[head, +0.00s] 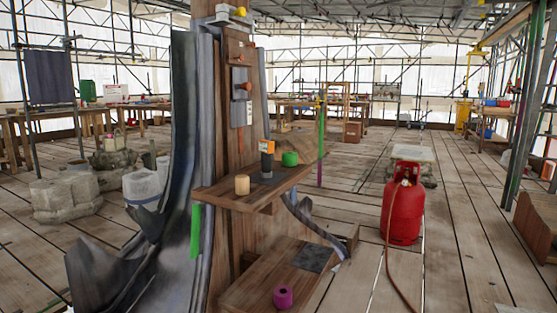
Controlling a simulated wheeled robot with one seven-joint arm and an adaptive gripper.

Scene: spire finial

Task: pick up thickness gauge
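An upright handheld device with an orange and dark body (267,157), which looks like the thickness gauge, stands on a small wooden shelf (225,197) near the middle of the head view. A dark patch lies on the shelf at its base. A green roll (290,158) is close to its right, and a tan cylinder (242,185) stands to its left, nearer the shelf's front. My gripper is not in view, so its place and state do not show.
A wooden post with draped grey sheet (185,130) rises behind and left of the shelf. A lower wooden ledge holds a magenta roll (283,296). A red gas cylinder (404,208) with a hose stands at right. Plank floor is open around it.

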